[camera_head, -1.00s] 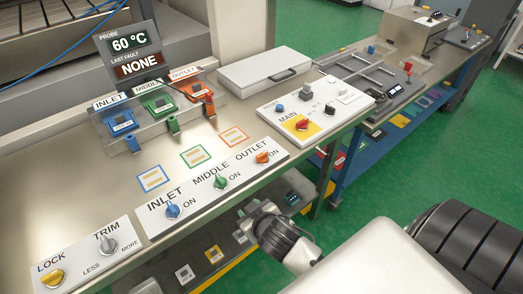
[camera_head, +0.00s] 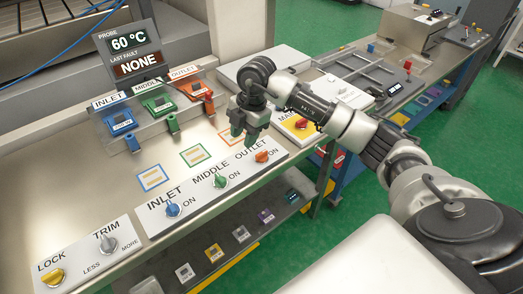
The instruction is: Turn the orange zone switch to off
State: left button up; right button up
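The orange zone switch (camera_head: 262,156) is a small orange knob on the white zone panel (camera_head: 190,215), at its right end under the label OUTLET, with ON printed beside it. The blue INLET knob (camera_head: 173,209) and the green MIDDLE knob (camera_head: 220,181) are on the same panel. My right gripper (camera_head: 243,138) points down above the bench, just behind and left of the orange knob in the picture. It appears apart from the knob. Its fingers are small and dark, and I cannot tell whether they are open. My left gripper is not in view.
The MAIN panel with a red knob (camera_head: 301,124) is right of the zone panel, partly behind my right arm. A grey case (camera_head: 250,66) and a clip rack (camera_head: 150,117) stand behind. The LOCK and TRIM panel (camera_head: 80,262) is at front left.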

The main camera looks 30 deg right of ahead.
aim_at(262, 153)
jog(key=d+r+m+h, duration=0.1)
jog(key=d+m+h, duration=0.15)
jog(key=d, duration=0.25)
jog(key=shift+n+g, duration=0.25)
jog(key=shift+g, duration=0.05)
notch_tip(262, 153, down, 10)
jog(key=p, duration=0.3)
jog(key=shift+s, duration=0.15)
grip_shut()
